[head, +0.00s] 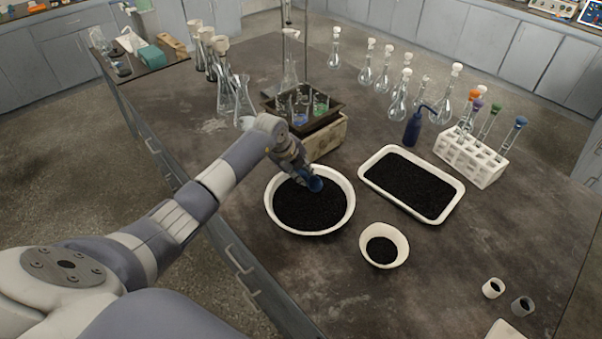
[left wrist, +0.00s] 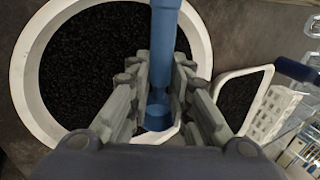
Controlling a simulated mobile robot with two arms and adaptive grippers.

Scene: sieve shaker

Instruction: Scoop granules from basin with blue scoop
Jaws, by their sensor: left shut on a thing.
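A round white basin (head: 271,207) holds black granules (head: 308,206) and stands near the table's middle front. My left gripper (head: 300,174) is over the basin's far part and is shut on the blue scoop (head: 315,184). In the left wrist view the blue scoop (left wrist: 164,35) runs between the two fingers of the gripper (left wrist: 160,88), with the basin (left wrist: 26,85) beneath. Whether the scoop touches the granules cannot be told. My right gripper is not in view.
A white rectangular tray (head: 456,199) and a small white bowl (head: 403,246), both with black granules, stand right of the basin. A box with a dark tray of beakers (head: 326,140) stands just behind it. A blue wash bottle (head: 412,130), tube rack (head: 478,168) and several flasks stand farther right.

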